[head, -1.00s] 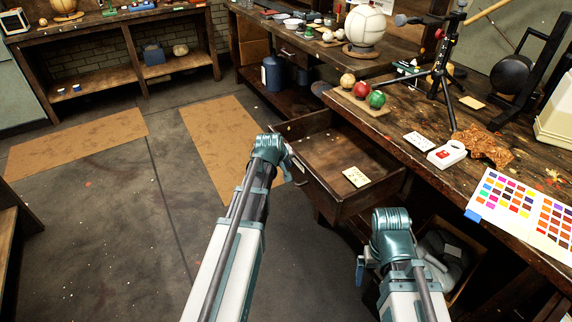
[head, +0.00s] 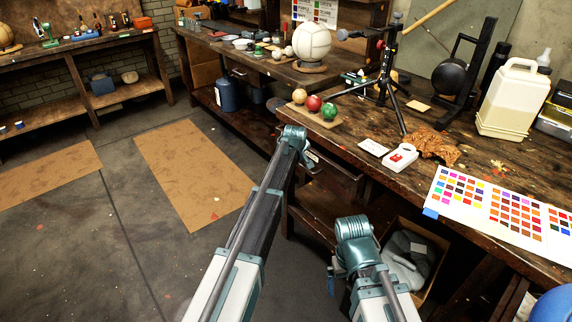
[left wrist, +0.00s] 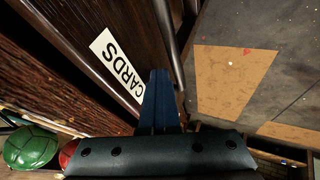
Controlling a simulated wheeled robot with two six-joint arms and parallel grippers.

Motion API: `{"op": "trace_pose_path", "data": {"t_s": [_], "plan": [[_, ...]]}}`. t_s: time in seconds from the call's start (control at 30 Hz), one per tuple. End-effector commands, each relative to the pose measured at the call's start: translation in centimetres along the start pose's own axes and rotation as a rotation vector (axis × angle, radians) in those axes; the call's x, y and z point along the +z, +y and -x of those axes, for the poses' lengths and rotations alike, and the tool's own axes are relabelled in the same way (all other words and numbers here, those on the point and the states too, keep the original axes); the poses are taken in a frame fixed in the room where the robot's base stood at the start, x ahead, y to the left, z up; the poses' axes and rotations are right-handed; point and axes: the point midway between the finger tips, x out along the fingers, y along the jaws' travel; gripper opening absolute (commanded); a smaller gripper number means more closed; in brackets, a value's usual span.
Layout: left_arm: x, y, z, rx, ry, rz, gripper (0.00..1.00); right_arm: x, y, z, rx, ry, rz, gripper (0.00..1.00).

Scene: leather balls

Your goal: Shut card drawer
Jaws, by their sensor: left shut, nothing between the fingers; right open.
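The card drawer (head: 343,178) is under the edge of the right workbench. Its front looks flush or nearly flush with the bench, and its inside no longer shows; any small gap is hard to tell. In the left wrist view a white label reading CARDS (left wrist: 116,63) is on its dark wooden front, with a metal bar (left wrist: 168,35) beside it. My left gripper (head: 313,163) is shut and empty, with its blue fingers (left wrist: 160,95) at the drawer front; contact is unclear. My right gripper (head: 332,284) is open, low beside the bench and partly hidden by its wrist.
The workbench (head: 460,160) holds several balls, a red-and-white device (head: 401,157), a tripod (head: 388,85), a colour chart (head: 490,210) and a white jug (head: 512,98). A box with grey contents (head: 408,258) is below. The floor to the left is clear, with brown mats (head: 190,172).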

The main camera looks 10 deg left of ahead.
Motion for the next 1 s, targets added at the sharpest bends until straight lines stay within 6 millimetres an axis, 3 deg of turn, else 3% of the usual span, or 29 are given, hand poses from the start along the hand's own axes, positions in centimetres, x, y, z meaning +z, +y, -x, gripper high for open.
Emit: {"op": "trace_pose_path", "data": {"t_s": [0.1,0.3,1.0], "plan": [[-0.1,2.1,-1.2,0.001,0.000,-0.002,0.00,0.0,0.0,0.0,0.000,0.000,0.000,1.00],[-0.1,3.8,-2.1,0.001,0.001,-0.001,0.00,0.0,0.0,0.0,0.000,0.000,0.000,1.00],[-0.1,4.9,-2.4,0.007,0.001,0.000,0.00,0.0,0.0,0.1,0.000,0.000,0.000,1.00]]}}
